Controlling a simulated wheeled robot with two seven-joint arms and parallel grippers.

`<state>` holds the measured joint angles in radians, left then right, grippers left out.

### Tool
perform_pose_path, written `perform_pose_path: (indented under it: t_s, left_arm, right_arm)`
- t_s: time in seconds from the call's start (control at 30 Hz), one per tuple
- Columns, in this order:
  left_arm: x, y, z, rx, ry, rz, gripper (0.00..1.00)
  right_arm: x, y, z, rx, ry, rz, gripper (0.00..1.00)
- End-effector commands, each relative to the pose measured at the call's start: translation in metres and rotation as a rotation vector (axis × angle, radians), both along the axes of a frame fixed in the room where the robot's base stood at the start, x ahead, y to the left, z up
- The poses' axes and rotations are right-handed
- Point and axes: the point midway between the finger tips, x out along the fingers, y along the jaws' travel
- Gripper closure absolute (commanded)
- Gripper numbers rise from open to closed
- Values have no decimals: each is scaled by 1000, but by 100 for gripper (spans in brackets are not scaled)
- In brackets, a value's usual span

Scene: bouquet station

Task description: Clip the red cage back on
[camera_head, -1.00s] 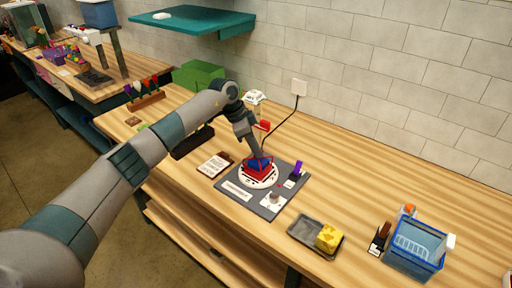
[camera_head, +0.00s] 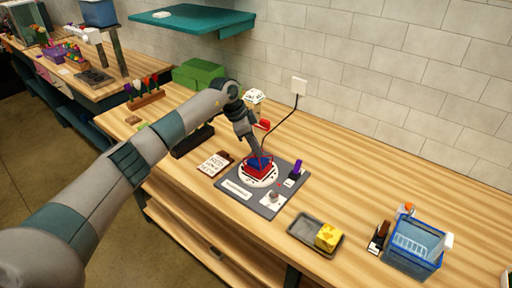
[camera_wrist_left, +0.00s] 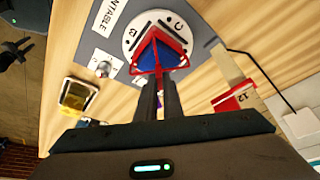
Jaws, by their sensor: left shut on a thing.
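The red cage (camera_head: 257,171) is an open frame around a blue piece (camera_head: 263,161) at the white round turntable (camera_head: 246,181) on a grey board. My left gripper (camera_head: 259,153) reaches down from above and is shut on the cage. In the left wrist view, its two closed fingers (camera_wrist_left: 158,92) meet the near red bars of the cage (camera_wrist_left: 162,70). The blue piece (camera_wrist_left: 158,52) shows between the bars, and the white disc (camera_wrist_left: 135,32) with dark marks lies behind. I cannot tell whether the cage is seated on the turntable. My right gripper is not in view.
The grey board (camera_head: 237,198) also carries a knob (camera_head: 275,197) and a purple item (camera_head: 296,169). A grey tray (camera_head: 301,232) with a yellow block (camera_head: 328,236) and a blue basket (camera_head: 411,262) stand to the right. A notepad (camera_head: 215,164) lies left. Bare wood lies right of the board.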

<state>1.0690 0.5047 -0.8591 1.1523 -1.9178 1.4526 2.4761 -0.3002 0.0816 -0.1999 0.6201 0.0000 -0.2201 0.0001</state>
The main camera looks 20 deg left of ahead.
Motion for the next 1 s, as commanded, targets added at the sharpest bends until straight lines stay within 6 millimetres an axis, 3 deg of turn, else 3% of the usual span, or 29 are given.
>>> perform_pose_path:
  t_s: [1.0]
  left_arm:
    - [0, 0, 0, 0, 0, 0, 100]
  right_arm:
    - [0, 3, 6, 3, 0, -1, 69]
